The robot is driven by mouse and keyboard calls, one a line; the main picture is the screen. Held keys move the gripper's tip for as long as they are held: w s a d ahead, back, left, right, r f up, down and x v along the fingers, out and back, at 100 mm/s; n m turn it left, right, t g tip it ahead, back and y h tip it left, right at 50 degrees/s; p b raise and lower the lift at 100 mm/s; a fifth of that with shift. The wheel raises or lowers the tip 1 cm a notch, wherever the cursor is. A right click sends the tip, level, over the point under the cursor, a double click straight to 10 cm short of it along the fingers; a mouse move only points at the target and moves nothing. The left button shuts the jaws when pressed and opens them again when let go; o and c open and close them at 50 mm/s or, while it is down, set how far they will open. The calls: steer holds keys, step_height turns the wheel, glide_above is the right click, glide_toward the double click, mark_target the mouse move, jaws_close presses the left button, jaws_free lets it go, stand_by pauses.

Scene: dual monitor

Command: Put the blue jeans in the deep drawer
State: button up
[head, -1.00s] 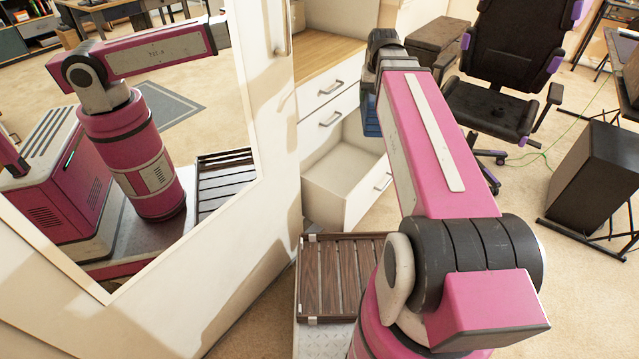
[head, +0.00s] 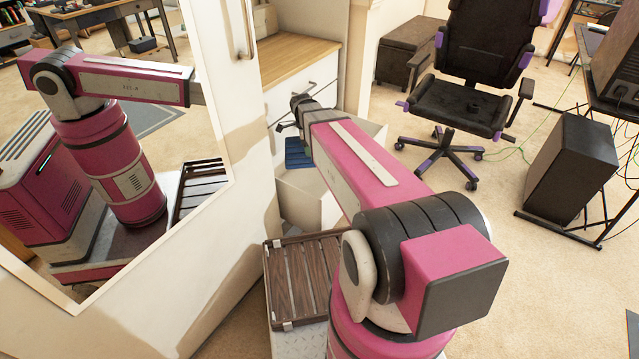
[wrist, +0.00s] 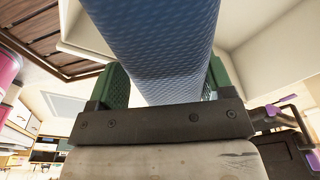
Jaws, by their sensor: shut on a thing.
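The blue jeans (head: 298,153) hang at the end of my arm in the head view, over the open deep drawer (head: 308,198). In the wrist view the blue woven cloth (wrist: 160,45) fills the space between the two green fingers of my gripper (wrist: 165,85), which is shut on it. In the head view the gripper itself is mostly hidden behind my arm. The drawer is pulled out from the white cabinet, and my arm covers part of it. I cannot tell whether the jeans touch the drawer.
A wooden countertop (head: 297,62) tops the drawer cabinet. A tall white door with a mirror (head: 190,120) stands close on the left. A black office chair (head: 470,95), a dark box stool (head: 405,48) and a black computer case (head: 568,165) stand to the right on open carpet.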

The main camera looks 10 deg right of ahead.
step_height(320, 180, down, 26)
steer(key=a+m, duration=0.1)
steer(key=m, duration=0.7)
steer(key=shift+g, duration=0.4)
steer(key=w+d, duration=0.1)
steer(key=w, duration=0.1)
steer(key=w+d, duration=0.2)
steer(key=w+d+f, duration=0.1)
steer(key=w, duration=0.1)
steer(key=shift+w+d, duration=0.1)
steer(key=shift+d, duration=0.15)
steer(key=o, duration=1.3)
steer(key=shift+f, duration=0.1)
